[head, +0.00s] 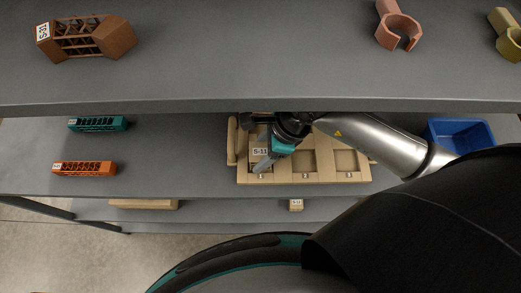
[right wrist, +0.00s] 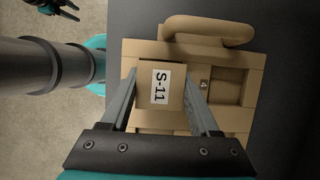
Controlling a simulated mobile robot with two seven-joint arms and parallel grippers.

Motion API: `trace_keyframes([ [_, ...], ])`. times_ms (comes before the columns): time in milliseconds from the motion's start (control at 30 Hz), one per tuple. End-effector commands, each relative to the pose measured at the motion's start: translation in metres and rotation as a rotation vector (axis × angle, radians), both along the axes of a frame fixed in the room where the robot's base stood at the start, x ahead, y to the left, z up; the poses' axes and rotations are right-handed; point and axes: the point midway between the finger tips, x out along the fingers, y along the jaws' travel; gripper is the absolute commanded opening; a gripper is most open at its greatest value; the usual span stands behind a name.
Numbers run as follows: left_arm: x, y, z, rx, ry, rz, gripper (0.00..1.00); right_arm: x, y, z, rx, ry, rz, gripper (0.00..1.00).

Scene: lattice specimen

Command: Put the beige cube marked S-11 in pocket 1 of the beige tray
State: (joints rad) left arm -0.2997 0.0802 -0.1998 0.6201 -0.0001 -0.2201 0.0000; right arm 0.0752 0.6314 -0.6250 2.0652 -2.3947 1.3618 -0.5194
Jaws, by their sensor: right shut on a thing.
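The beige cube marked S-11 (head: 259,153) is at the left end of the beige tray (head: 327,178), over the area behind the label for pocket 1. In the right wrist view the cube (right wrist: 160,80) sits between the fingers of my right gripper (right wrist: 160,92), label facing the camera. The right gripper is shut on it and also shows in the head view (head: 268,160). The cube hides part of the tray; I cannot tell whether it is in the pocket or above it. A dark gripper (right wrist: 55,8), apparently my left, shows small at the right wrist view's top left; its opening is unclear.
A blue bin (head: 460,133) stands right of the tray. Teal (head: 98,124) and orange (head: 84,168) lattice pieces lie at left on the same shelf. The upper shelf (head: 250,60) overhangs behind and holds a brown lattice piece (head: 88,38) and a pink clip (head: 398,28).

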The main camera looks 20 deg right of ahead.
Motion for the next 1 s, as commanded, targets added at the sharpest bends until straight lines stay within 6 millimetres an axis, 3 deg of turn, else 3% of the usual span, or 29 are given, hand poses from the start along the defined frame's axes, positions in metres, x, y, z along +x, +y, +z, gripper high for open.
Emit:
trace_keyframes([
  [1000,0.000,0.000,-0.011,0.000,0.000,-0.001,0.35,0.000,0.000,-0.013,-0.001,0.000,0.000,0.13],
])
